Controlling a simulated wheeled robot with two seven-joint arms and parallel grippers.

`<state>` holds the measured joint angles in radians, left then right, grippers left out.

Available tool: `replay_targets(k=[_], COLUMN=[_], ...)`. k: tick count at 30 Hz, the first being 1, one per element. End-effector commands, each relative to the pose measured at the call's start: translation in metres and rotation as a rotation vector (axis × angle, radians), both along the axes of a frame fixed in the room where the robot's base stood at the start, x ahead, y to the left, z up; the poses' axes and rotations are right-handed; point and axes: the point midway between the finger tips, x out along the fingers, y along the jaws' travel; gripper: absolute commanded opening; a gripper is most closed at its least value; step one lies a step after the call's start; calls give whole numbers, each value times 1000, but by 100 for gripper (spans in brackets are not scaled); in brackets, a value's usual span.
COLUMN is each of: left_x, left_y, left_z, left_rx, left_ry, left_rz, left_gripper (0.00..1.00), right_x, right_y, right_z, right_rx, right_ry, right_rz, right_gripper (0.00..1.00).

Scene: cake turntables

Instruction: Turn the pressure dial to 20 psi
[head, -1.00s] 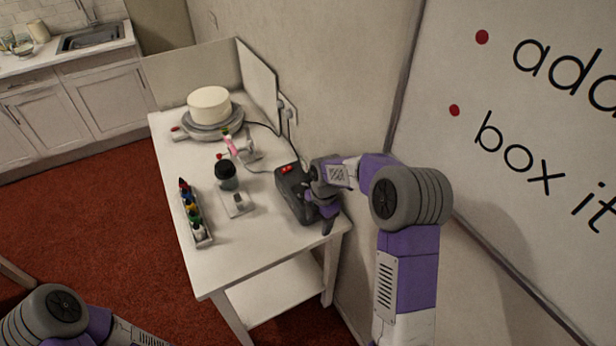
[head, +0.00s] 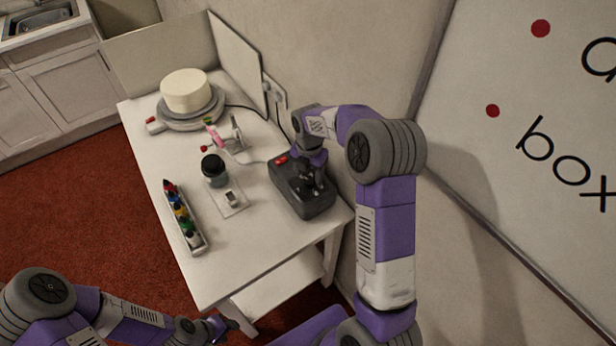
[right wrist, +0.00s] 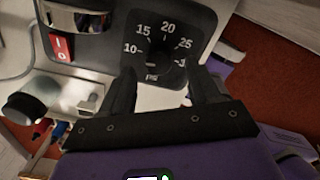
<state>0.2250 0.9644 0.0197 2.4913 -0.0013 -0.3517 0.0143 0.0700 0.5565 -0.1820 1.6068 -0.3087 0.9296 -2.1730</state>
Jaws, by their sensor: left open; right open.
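The dark grey compressor box (head: 297,205) stands at the right edge of the white table. Its pressure dial (right wrist: 157,62) shows in the right wrist view as a dark round knob, with 10, 15, 20, 25 and a partly hidden 30 around it. I cannot tell where its pointer stands. My right gripper (head: 313,182) is over the top of the box. In the right wrist view its open fingers (right wrist: 164,92) lie to either side of the dial's lower part; I cannot tell whether they touch it. My left gripper (head: 222,326) is open, low beside the table's front leg.
A red switch (right wrist: 62,48) sits on the box beside the dial panel. A dark-lidded jar (head: 214,170), a pink airbrush on a stand (head: 232,137), a rack of colour bottles (head: 184,218) and a white cake on a turntable (head: 186,92) stand on the table. A wall is close on the right.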

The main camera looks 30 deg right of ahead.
Motion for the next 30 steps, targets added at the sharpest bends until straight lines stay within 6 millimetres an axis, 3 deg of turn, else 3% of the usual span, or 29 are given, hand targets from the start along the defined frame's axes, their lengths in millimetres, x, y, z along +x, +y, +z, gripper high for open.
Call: replay_targets(k=[6,15,26,30], left_x=[0,0,0,0], left_y=[0,0,0,0], left_z=[-3,-3,-3,-3], left_rx=[0,0,0,0], left_ry=[-1,-1,-1,-1], left_rz=[0,0,0,0], left_gripper=[43,43,43,43], right_x=[0,0,0,0], right_y=[0,0,0,0], right_z=[-21,-22,-22,-22], right_rx=[1,1,1,1], right_ry=[2,1,1,1], right_rz=[0,0,0,-5], right_gripper=[61,60,6,6])
